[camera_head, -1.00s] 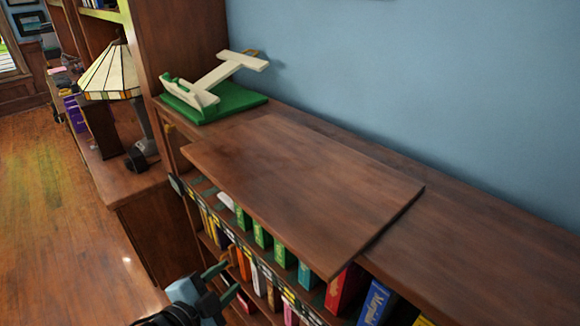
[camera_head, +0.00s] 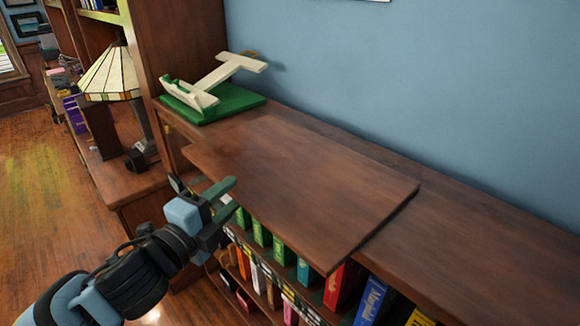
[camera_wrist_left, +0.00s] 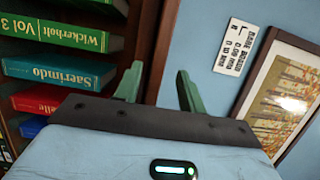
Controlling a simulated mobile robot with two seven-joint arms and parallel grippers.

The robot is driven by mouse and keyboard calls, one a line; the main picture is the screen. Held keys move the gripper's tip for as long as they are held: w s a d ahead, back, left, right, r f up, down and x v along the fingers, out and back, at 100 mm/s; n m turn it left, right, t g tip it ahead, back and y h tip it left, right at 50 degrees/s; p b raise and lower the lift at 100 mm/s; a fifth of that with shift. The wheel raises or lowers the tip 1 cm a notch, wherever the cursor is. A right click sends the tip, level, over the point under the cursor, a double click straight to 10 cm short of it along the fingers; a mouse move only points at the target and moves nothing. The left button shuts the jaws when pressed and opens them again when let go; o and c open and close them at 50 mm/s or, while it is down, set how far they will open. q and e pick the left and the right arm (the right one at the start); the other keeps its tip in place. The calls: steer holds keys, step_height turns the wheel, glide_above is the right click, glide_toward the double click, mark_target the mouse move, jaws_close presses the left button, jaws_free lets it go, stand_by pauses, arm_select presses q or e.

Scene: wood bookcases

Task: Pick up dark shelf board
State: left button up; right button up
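The dark shelf board (camera_head: 300,190) is a flat brown plank. It lies on the bookcase top in the head view, and its front edge juts out over the books. My left gripper (camera_head: 232,199) is by the board's front left edge, its green fingers spread. I cannot tell whether a finger touches the board. In the left wrist view the left gripper (camera_wrist_left: 158,88) is open, with nothing seen between its fingers. A dark wood strip (camera_wrist_left: 155,35) lies beyond them; I cannot tell whether it is the board or the bookcase. My right gripper is not in view.
A green and cream stand (camera_head: 212,98) sits on the bookcase top (camera_head: 480,240) just behind the board's left end. Several books (camera_head: 283,252) fill the shelves below. A lamp (camera_head: 112,78) stands at the left. The top is bare to the right of the board.

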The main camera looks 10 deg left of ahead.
mark_target(245, 181)
arm_select(q)
steer(key=shift+x, duration=2.8)
steer(key=shift+f, duration=0.2)
jaws_close()
steer(key=shift+r, duration=0.2)
